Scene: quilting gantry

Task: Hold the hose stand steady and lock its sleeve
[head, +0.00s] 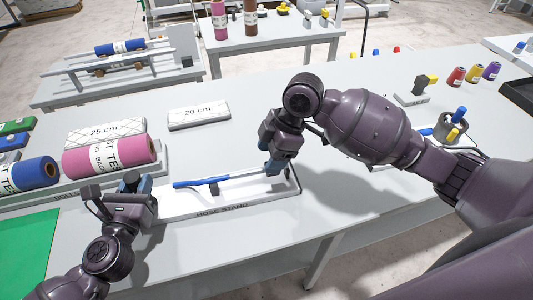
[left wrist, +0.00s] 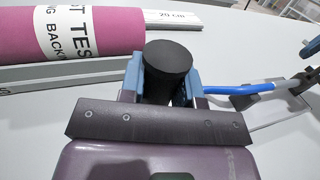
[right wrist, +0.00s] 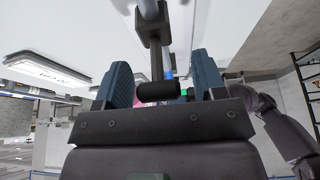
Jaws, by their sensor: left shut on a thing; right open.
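The hose stand (head: 222,208) has a long white labelled base with a blue hose (head: 200,183) along it. The hose also shows in the left wrist view (left wrist: 240,88). My left gripper (head: 137,184) is shut on a black cylindrical post (left wrist: 168,60) at the stand's left end. My right gripper (head: 276,167) is at the stand's right end. In the right wrist view its blue fingers are open on either side of a black piece with a rounded end (right wrist: 158,92), with visible gaps. A grey rod with a black collar (right wrist: 153,30) extends above that piece. I cannot tell which part is the sleeve.
A pink roll (head: 110,158) and a blue roll (head: 28,174) lie left of the stand. A 20 cm block (head: 198,115) lies behind it. A grey cup (head: 452,128) and several coloured spools (head: 474,74) are at the right. The table in front of the stand is mostly clear.

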